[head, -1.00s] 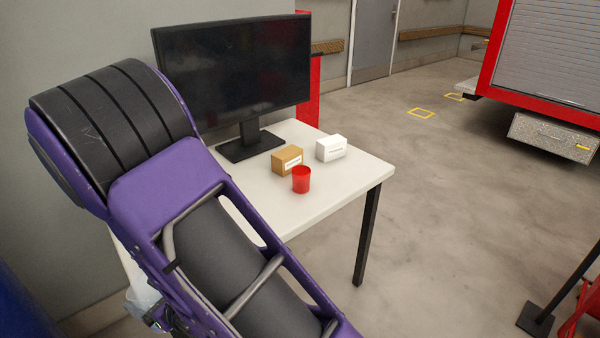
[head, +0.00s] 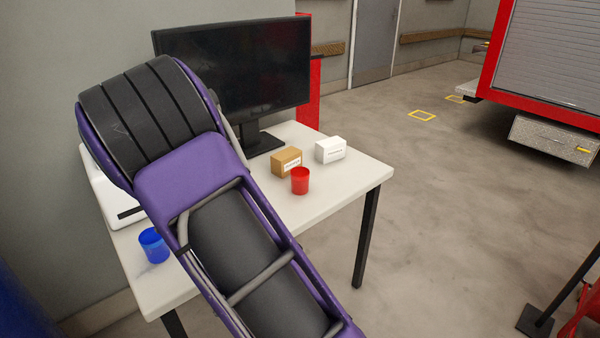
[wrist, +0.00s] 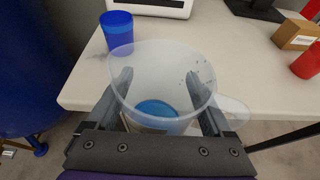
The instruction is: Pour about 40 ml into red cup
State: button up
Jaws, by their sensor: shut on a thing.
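The red cup (head: 300,181) stands upright on the white table (head: 335,192), in front of a brown box. It also shows at the right edge of the wrist view (wrist: 308,62). My gripper (wrist: 162,100) is shut on a clear pitcher (wrist: 150,62) with a handle at its right. Blue liquid (wrist: 156,108) lies at the bottom of the pitcher. The pitcher is in front of the table's near edge in the wrist view, apart from the red cup. In the head view my arm hides the gripper and the pitcher.
A blue cup (head: 153,245) stands near the table's left front corner. A brown box (head: 286,161), a white box (head: 330,149) and a monitor (head: 235,70) stand behind the red cup. A white device (head: 112,198) sits at the back left. A blue barrel (wrist: 35,70) stands left of the table.

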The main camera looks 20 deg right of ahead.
jog(key=w+d+m+h, duration=0.3)
jog(key=w+d, duration=0.1)
jog(key=d, duration=0.6)
jog(key=shift+h, duration=0.3)
jog(key=shift+w+d, duration=0.1)
jog(key=shift+d+r, duration=0.1)
jog(key=shift+r, duration=0.05)
